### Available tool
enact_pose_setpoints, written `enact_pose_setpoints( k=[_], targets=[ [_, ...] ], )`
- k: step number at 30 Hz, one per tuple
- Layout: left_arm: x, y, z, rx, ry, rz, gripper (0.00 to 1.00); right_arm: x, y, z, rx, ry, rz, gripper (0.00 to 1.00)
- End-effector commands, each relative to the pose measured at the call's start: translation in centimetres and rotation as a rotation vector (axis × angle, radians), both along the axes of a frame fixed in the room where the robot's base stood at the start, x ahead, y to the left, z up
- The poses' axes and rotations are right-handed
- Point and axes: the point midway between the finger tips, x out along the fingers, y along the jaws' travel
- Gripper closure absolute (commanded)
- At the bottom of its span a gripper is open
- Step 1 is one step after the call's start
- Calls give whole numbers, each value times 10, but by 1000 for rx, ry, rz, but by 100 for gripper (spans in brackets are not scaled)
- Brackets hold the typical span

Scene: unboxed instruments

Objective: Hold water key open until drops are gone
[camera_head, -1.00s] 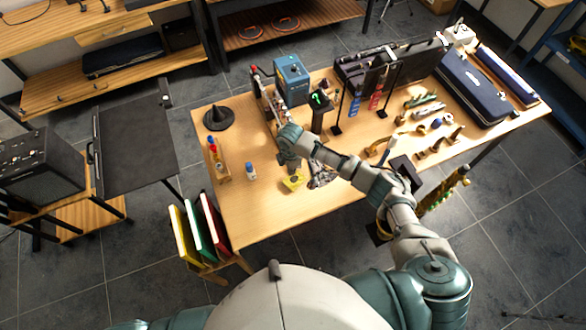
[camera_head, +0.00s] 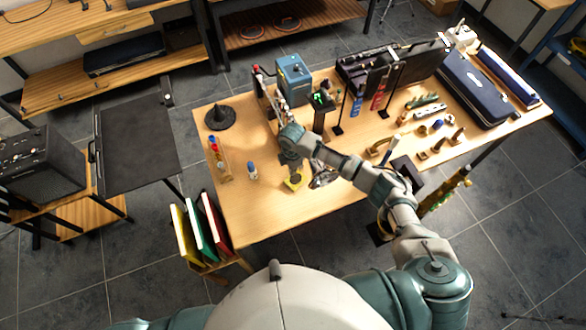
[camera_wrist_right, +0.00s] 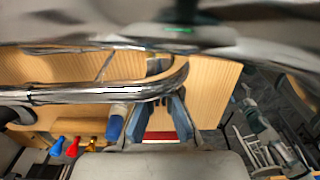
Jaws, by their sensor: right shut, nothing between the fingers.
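My right gripper (camera_head: 291,164) is shut and empty, pointing down over the front left part of the table, just above a small yellow item (camera_head: 294,182). I cannot tell whether the fingers touch the tube. The water key cannot be made out, and no drops can be seen. My left gripper is out of view.
A blue-capped bottle (camera_head: 252,171) stands left of my right gripper, near a rack of coloured bottles (camera_head: 220,160). A crumpled silvery thing (camera_head: 322,176) lies under my forearm. A dark stand with a green display (camera_head: 321,100) is behind. The table's front left (camera_head: 270,215) is clear.

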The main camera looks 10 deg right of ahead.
Motion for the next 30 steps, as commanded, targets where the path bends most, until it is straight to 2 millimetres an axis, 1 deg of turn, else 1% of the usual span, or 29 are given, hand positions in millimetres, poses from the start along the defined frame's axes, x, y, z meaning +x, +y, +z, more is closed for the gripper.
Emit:
enact_pose_setpoints(
  k=[9, 30],
  targets=[
    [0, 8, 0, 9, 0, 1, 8, -1, 0, -1, 3, 2, 2, 100],
    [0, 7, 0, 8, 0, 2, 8, -1, -1, -1, 1, 1, 0, 100]
  ],
)
